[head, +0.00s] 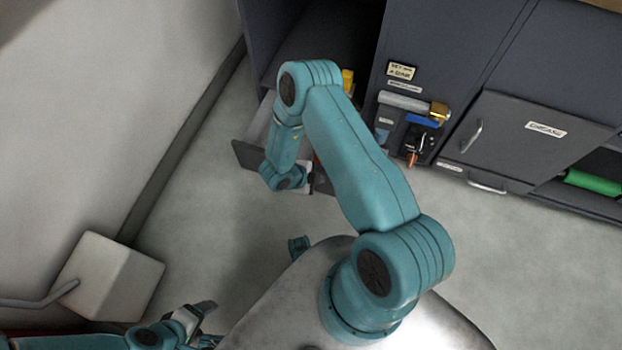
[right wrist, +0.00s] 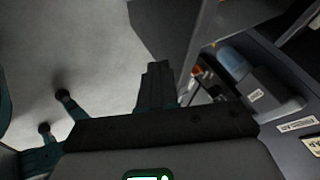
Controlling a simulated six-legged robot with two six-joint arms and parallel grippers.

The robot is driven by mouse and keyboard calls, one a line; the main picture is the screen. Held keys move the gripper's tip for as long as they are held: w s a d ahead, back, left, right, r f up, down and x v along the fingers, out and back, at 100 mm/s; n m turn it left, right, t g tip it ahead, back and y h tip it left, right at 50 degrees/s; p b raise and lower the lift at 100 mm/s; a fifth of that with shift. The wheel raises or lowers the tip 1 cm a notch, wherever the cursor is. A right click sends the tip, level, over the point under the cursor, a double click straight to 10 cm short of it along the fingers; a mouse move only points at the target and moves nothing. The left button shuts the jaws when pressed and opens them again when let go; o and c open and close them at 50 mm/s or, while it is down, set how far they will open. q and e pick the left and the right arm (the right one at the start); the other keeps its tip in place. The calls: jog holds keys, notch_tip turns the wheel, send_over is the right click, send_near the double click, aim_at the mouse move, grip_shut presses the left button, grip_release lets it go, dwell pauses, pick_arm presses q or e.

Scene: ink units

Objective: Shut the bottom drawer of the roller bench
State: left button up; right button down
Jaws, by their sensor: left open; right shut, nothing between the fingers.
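The bottom drawer of the roller bench (head: 375,38) stands pulled out, its dark front panel (head: 246,156) well clear of the bench. Its dark front (right wrist: 160,22) also shows in the right wrist view. My right arm hides much of the drawer in the head view. My right gripper (head: 313,180) is shut and empty, down at the drawer front. In the right wrist view its dark fingers (right wrist: 157,80) overlap the lower end of the panel; I cannot tell whether they touch. My left gripper (head: 197,314) is open and empty at the lower left, far from the drawer.
A labelled grey cabinet door with a handle (head: 475,137) is at the right, beside a green roll (head: 593,182) in an open bay. Small tools (head: 418,140) hang on the bench front. A pale block (head: 108,277) stands by the left wall. The floor before the drawer is clear.

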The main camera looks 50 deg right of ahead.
pick_arm(q)
jog(key=shift+f, duration=0.15)
pick_arm(e)
jog(key=shift+w+d, duration=0.2)
jog(key=shift+d, duration=0.25)
pick_arm(q)
jog(key=shift+w, duration=0.1)
pick_arm(e)
jog(key=shift+d, duration=0.1)
